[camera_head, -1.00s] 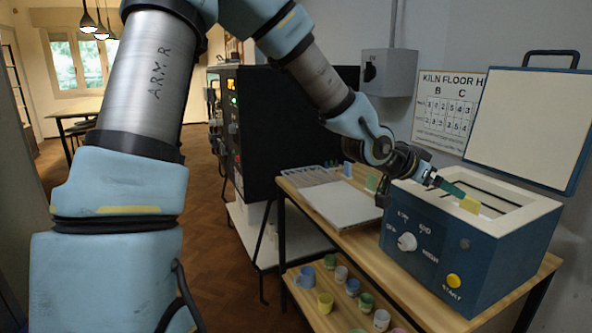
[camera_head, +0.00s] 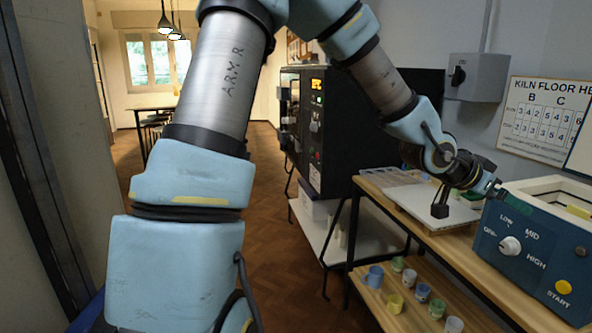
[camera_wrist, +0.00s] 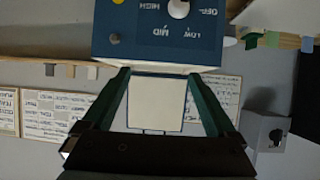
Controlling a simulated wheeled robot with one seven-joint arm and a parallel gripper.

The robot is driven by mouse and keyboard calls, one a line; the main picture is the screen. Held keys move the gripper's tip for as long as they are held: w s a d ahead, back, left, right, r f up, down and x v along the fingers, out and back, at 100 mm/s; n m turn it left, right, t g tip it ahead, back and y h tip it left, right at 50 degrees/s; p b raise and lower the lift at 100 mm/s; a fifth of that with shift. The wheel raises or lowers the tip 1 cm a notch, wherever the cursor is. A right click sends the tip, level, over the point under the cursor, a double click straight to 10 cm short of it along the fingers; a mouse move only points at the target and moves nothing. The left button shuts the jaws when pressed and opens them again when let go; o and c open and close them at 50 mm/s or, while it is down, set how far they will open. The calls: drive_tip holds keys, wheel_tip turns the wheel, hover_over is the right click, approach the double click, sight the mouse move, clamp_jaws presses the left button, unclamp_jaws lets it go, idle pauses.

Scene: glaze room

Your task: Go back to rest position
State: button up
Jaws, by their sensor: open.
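My gripper (camera_head: 502,191) is at the upper left edge of the blue box kiln (camera_head: 535,254) in the head view, its fingers partly hidden. In the wrist view my gripper (camera_wrist: 161,84) has its two green fingers wide apart with nothing between them. Beyond them the kiln front (camera_wrist: 160,45) with its knob and lettering appears upside down, with the pale inner face of the open lid (camera_wrist: 156,103) below it. A small green piece (camera_head: 578,211) shows at the kiln's top opening; I cannot tell what it is.
The kiln stands on a wooden bench (camera_head: 459,252) with a pale board (camera_head: 425,203). Several small cups, including a blue mug (camera_head: 375,277), are on the lower shelf. A black machine (camera_head: 345,140) stands behind. A grey switch box (camera_head: 477,77) is on the wall. Floor at centre is clear.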

drive_tip(key=w+a+f+n+t+y, duration=0.1)
drive_tip(key=w+a+f+n+y, duration=0.15)
drive_tip(key=a, duration=0.65)
drive_tip(key=w+a+f+n+y, duration=0.2)
drive_tip(key=w+a+f+y, duration=0.15)
drive_tip(key=a, duration=0.55)
drive_tip(key=w+a+f+n+t+y, duration=0.1)
drive_tip(key=w+a+f+n+y, duration=0.15)
drive_tip(key=a, duration=0.65)
drive_tip(key=s+a+n+g+y, duration=0.1)
drive_tip(key=s+a+n, duration=0.1)
drive_tip(key=a, duration=0.4)
drive_tip(key=s+a+n+g+y, duration=0.1)
drive_tip(key=s+a+n, duration=0.2)
drive_tip(key=a, duration=0.4)
drive_tip(key=s+a+f+n+g+y, duration=0.1)
drive_tip(key=s+a+n, duration=0.1)
drive_tip(key=s+a, duration=0.2)
drive_tip(key=a, duration=0.3)
drive_tip(key=shift+a+n, duration=0.2)
drive_tip(key=shift+n, duration=0.1)
drive_tip(key=shift+c, duration=0.3)
